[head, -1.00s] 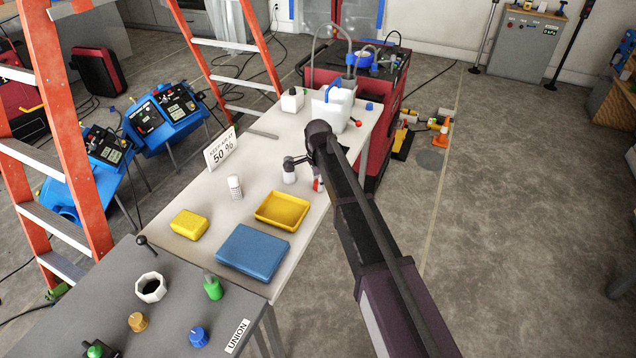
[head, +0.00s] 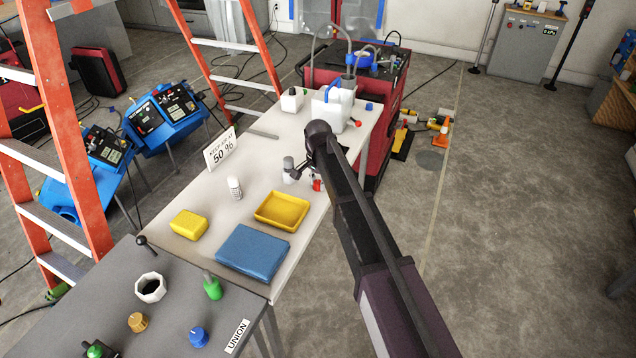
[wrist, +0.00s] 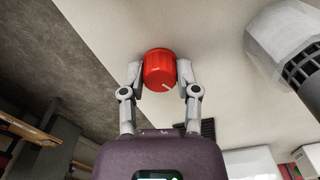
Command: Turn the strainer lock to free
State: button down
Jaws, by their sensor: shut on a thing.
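A red round knob (wrist: 159,68) with a short white mark on its side is in the wrist view; I take it to be the strainer lock. Its mark slants toward the lower right. My gripper (wrist: 160,80) is shut on the knob, one finger on each side. In the head view a small part of the red knob (head: 317,184) shows beside my arm; most of the gripper is hidden there. A pale cylinder with a dark grey ribbed end (wrist: 290,55) stands right of the knob, apart from it.
A grey bench (head: 110,290) with knobs stands in front.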

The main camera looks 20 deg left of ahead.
jog(key=n, duration=1.2)
jog(key=shift+d, duration=0.1)
dwell(0.4)
jog(key=shift+c, duration=1.7)
grip_release()
